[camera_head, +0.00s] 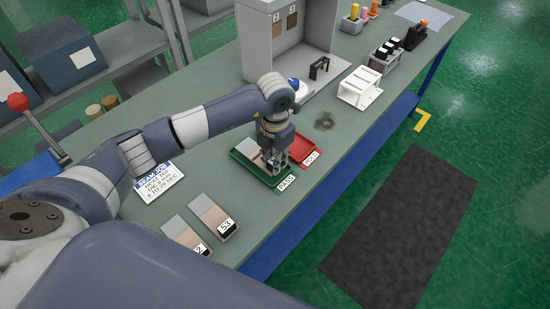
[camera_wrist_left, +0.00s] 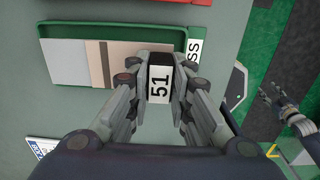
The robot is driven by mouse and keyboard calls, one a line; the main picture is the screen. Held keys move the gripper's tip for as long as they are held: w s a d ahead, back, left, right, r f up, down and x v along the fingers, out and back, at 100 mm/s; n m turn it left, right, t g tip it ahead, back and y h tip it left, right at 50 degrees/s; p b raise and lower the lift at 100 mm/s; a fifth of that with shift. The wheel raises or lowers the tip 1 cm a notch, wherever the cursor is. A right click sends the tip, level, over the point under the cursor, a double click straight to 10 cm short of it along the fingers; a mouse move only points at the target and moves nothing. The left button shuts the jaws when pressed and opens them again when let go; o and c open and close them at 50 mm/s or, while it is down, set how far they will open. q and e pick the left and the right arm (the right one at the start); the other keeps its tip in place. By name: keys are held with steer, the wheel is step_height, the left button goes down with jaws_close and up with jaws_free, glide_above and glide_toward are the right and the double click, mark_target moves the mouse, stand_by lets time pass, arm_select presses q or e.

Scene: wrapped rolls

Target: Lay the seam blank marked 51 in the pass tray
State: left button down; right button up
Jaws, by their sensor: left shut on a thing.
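My left gripper (camera_head: 272,163) is shut on the seam blank marked 51, at the green pass tray (camera_head: 247,172). In the left wrist view, the blank's white label (camera_wrist_left: 159,84) sits between the fingers (camera_wrist_left: 158,75). Beige and brown bands (camera_wrist_left: 118,62) show beside the fingers, within the outline of the pass tray (camera_wrist_left: 60,30). I cannot tell whether the blank touches the tray floor. The fingers hide part of it. My right gripper (camera_wrist_left: 277,104) shows small at the right of the left wrist view, its opening unclear.
A red tray (camera_head: 304,147) stands just behind the pass tray. Blanks marked 53 (camera_head: 208,211) and another, partly hidden, (camera_head: 180,231) lie near the front. A printed sign (camera_head: 158,181), white rack (camera_head: 360,88) and grey cabinet (camera_head: 305,60) also stand on the bench.

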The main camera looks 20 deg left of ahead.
stand_by(0.4)
arm_select(q)
steer(key=shift+b, duration=0.3)
stand_by(0.4)
steer(key=shift+f, duration=0.1)
steer(key=shift+f+b, duration=1.2)
steer(key=shift+f, duration=0.1)
steer(key=c, duration=1.4)
jaws_free()
steer(key=shift+o, duration=0.2)
